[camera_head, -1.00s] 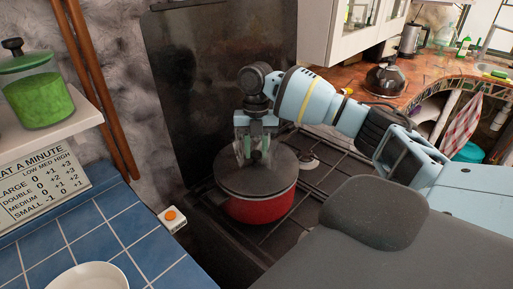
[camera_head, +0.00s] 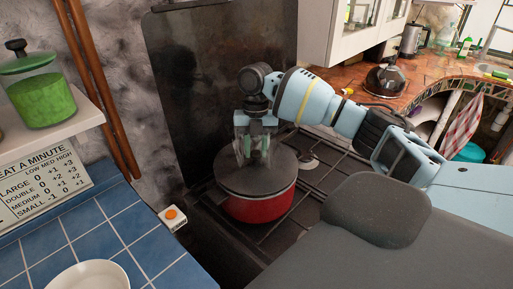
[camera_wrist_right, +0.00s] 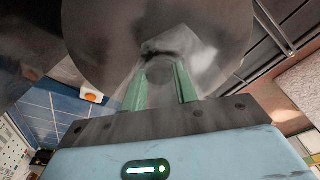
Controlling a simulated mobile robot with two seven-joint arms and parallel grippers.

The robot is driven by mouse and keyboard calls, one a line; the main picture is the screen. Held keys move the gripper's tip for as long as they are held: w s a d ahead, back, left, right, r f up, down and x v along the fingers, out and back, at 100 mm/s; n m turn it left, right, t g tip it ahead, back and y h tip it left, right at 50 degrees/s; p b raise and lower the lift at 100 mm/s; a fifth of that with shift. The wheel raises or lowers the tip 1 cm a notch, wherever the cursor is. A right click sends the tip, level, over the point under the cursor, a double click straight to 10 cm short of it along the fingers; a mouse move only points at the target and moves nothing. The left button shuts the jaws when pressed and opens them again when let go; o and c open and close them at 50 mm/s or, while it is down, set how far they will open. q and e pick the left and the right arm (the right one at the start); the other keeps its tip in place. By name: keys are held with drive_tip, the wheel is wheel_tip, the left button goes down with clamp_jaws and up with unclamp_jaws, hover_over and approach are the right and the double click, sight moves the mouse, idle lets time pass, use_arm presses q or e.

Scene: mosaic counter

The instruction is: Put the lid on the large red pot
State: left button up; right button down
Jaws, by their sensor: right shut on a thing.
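The large red pot (camera_head: 262,208) stands on the dark stove grate. The dark grey lid (camera_head: 278,180) lies over its mouth and looks level; I cannot tell whether its rim is fully seated. My right gripper (camera_head: 256,160) points down from above, shut on the lid's knob at the middle. In the right wrist view the lid (camera_wrist_right: 215,40) fills the top, with the round knob (camera_wrist_right: 160,70) between the green fingers of the gripper (camera_wrist_right: 160,85). The far part of the lid is partly hidden by the gripper. My left gripper is not in view.
The stove grate (camera_head: 318,180) extends right of the pot. A blue tiled counter (camera_head: 130,240) with a white bowl (camera_head: 92,276) is at the left, near a switch with an orange button (camera_head: 171,213). A green-filled jar (camera_head: 42,100) stands on a shelf. A kettle (camera_head: 385,79) is at the back right.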

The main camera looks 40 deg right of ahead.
drive_tip(key=shift+f, duration=0.1)
idle(0.5)
drive_tip(key=shift+f, duration=0.3)
drive_tip(key=shift+f, duration=0.1)
idle(0.8)
drive_tip(key=c, duration=0.5)
unclamp_jaws()
